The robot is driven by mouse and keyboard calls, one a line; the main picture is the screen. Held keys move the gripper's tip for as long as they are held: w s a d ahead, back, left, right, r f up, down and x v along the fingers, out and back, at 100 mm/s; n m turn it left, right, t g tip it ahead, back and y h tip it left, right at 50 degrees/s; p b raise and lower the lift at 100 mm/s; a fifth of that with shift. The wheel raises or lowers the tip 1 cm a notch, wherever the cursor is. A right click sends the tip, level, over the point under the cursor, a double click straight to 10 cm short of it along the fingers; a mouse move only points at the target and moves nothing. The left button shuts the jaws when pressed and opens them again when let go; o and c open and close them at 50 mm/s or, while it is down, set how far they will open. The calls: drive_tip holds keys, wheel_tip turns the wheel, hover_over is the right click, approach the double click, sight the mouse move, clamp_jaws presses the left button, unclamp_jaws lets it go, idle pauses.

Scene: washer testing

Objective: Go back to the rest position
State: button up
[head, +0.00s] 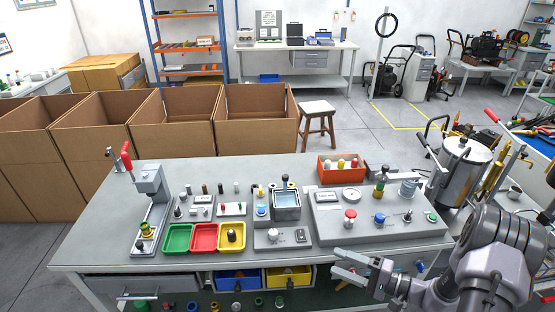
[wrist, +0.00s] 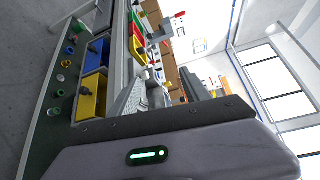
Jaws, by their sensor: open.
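My gripper (head: 341,262) is at the front right of the workbench (head: 110,220) in the head view, by its front edge. Its two fingers are apart and point left, with nothing between them. In the wrist view the fingers (wrist: 165,88) also show apart and empty, and the picture is turned on its side. The green, red and yellow trays (head: 178,238) lie on the bench to the left of my gripper, clear of it. A grey control panel (head: 330,232) is just behind my gripper.
Blue and yellow bins (head: 237,279) hang under the bench's front edge, left of my gripper. A lever press (head: 150,190) stands at the bench's left. An orange box (head: 341,168) stands at the back. A metal tank (head: 463,165) is at the right. Large cardboard boxes (head: 175,125) stand behind.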

drive_tip(key=s+a+r+n+g+h+b, duration=0.1)
drive_tip(key=s+a+r+n+g+h, duration=0.1)
drive_tip(key=s+a+r+g, duration=0.35)
drive_tip(key=s+a+r+n+g+h+b, duration=0.1)
drive_tip(key=s+a+r+n+g+h, duration=0.2)
drive_tip(key=a+r, duration=0.45)
drive_tip(key=s+d+r+t+h+b, duration=0.1)
drive_tip(key=s+r+t+h, duration=0.1)
drive_tip(key=s, duration=0.5)
drive_tip(key=s+d+r+m+t+h, duration=0.1)
drive_tip(key=s+d+r+t+h, duration=0.1)
drive_tip(key=s+r+h, duration=0.3)
drive_tip(key=shift+s+r+t+b, duration=0.35)
drive_tip(key=shift+s+r+t, duration=0.2)
drive_tip(key=shift+s, duration=0.45)
